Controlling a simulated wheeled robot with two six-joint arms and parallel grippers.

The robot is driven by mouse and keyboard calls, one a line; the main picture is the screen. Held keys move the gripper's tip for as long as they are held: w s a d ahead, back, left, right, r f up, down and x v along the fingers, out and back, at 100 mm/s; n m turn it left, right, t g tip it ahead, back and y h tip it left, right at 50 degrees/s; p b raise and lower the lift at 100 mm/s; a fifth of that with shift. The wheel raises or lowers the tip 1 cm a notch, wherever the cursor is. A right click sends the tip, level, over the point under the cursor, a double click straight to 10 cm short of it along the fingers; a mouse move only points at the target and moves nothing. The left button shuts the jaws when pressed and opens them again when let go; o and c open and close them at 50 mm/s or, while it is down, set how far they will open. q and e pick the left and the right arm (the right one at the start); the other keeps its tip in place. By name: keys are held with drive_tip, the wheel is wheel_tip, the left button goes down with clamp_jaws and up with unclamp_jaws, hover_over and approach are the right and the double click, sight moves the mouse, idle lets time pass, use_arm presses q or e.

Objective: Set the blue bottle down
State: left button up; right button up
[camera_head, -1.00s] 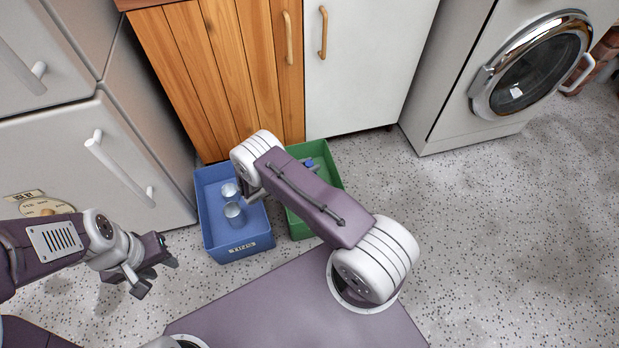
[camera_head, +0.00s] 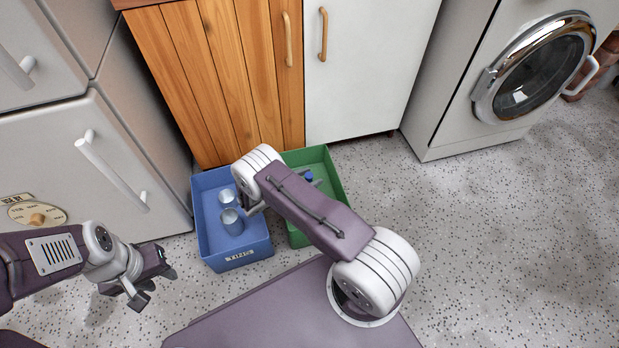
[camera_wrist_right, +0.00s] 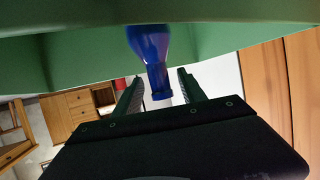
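The blue bottle (camera_wrist_right: 150,45) shows in the right wrist view, its body against the green crate (camera_wrist_right: 225,35) and its neck between my right gripper's fingers (camera_wrist_right: 160,80). A gap shows on each side of the neck, so the gripper is open around it, not clamped. The view looks inverted. In the head view a small blue part of the bottle (camera_head: 309,176) shows inside the green crate (camera_head: 334,172), mostly hidden by my right arm. Whether its base touches the crate floor is hidden. My left gripper (camera_head: 154,288) is open and empty over the floor at left.
A blue crate (camera_head: 207,235) labelled TINS stands left of the green one, with two metal tins (camera_head: 232,222) in it. Wooden and white cabinets (camera_head: 365,75) stand behind, a fridge (camera_head: 80,165) at left, a washing machine (camera_head: 470,110) at right. Floor at right is clear.

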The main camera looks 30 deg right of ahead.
drive_tip(key=shift+r, duration=0.2)
drive_tip(key=p+v, duration=0.6)
drive_tip(key=v, duration=0.6)
drive_tip(key=s+a+r+n+g+y, duration=0.1)
drive_tip(key=s+r+n+y, duration=1.2)
drive_tip(key=r, duration=0.7)
drive_tip(key=s+n, duration=0.2)
drive_tip(key=s, duration=0.1)
drive_tip(key=shift+s+g, duration=0.15)
drive_tip(key=shift+g, duration=0.25)
drive_tip(key=shift+a+r, duration=0.1)
